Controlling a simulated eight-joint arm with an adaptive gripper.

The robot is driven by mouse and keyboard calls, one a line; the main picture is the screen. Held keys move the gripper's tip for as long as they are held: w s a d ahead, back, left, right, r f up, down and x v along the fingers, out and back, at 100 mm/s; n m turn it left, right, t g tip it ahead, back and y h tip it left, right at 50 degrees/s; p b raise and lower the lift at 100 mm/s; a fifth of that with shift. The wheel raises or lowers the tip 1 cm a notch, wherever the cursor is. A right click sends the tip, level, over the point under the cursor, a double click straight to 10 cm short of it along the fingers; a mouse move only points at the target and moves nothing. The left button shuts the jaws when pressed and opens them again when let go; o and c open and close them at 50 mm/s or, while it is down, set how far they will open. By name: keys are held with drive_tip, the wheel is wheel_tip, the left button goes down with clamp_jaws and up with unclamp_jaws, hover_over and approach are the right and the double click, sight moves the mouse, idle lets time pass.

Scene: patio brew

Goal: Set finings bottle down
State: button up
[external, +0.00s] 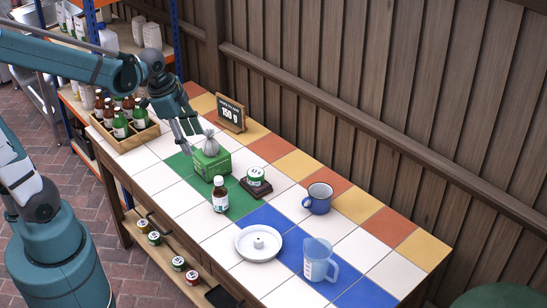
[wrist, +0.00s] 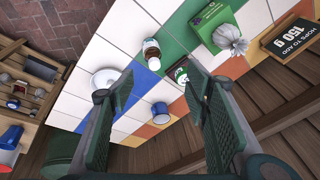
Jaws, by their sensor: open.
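My gripper (external: 186,132) is open and empty, raised above the table between the bottle crate and the green box. Its two fingers spread wide in the wrist view (wrist: 160,100). Nothing is between the pads.
A green box (external: 212,166) with a grey bag on it stands behind the bottle. A small tin (external: 256,176) sits on a dark stand. A blue mug (external: 318,198), white dish (external: 247,250) and clear jug (external: 317,262) are rightward. A wooden crate (external: 127,140) holds several bottles.

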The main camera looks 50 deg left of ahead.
drive_tip(key=s+a+r+n+t+y, duration=0.1)
drive_tip(key=s+a+r+n+t, duration=0.3)
drive_tip(key=s+r+n, duration=0.3)
drive_tip(key=shift+s+r+n, duration=0.15)
drive_tip(key=shift+s+n, duration=1.25)
drive_tip(key=shift+s, duration=0.1)
idle(0.5)
